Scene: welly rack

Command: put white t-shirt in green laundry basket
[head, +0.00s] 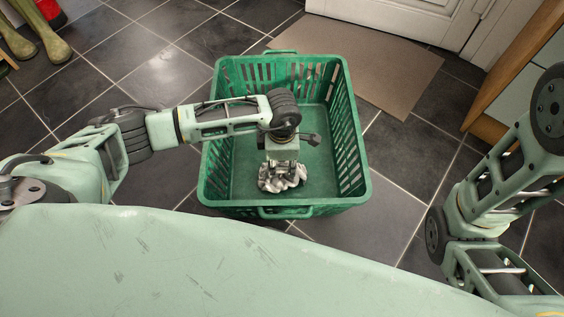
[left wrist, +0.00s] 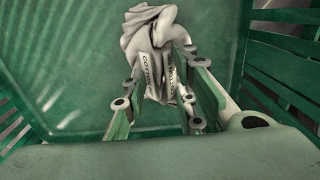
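The green laundry basket (head: 358,160) stands on the tiled floor in the middle of the head view. My left gripper (head: 281,172) points down inside it. The white t-shirt (head: 292,183) is a crumpled bundle at the fingertips, low in the basket near its front wall. In the left wrist view my left gripper (left wrist: 166,98) has its fingers on both sides of the bunched t-shirt (left wrist: 150,32) and looks shut on it. I cannot tell whether the cloth touches the basket floor. My right gripper is out of view; only part of my right arm shows.
A brown mat (head: 385,75) lies behind the basket, in front of a white door (head: 400,18). Green boots (head: 45,40) stand at the top left. A wooden-edged cabinet (head: 510,85) is at the right. The dark tiles left of the basket are clear.

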